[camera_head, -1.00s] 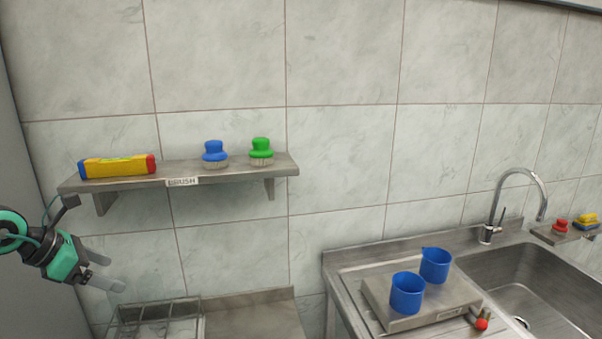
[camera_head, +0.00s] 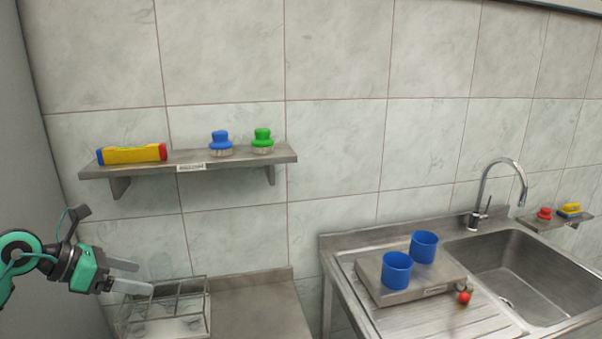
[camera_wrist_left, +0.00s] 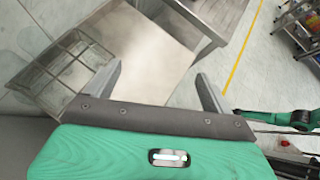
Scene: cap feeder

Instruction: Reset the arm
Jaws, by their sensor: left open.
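My left gripper (camera_head: 127,276) comes in from the left in the head view, below the wall shelf and beside the divided rack (camera_head: 165,308). Its two fingers are apart with nothing between them. In the left wrist view, the left gripper (camera_wrist_left: 160,82) also shows spread, empty fingers, with the steel counter beyond them and the divided rack (camera_wrist_left: 60,72) to their left. My right gripper is not in the head view; a green and black arm part shows at the right of the left wrist view, but no right fingers can be made out.
Two blue cups (camera_head: 397,270) stand on a raised board (camera_head: 368,273) by the sink (camera_head: 505,262). The counter (camera_head: 255,305) right of the rack is bare.

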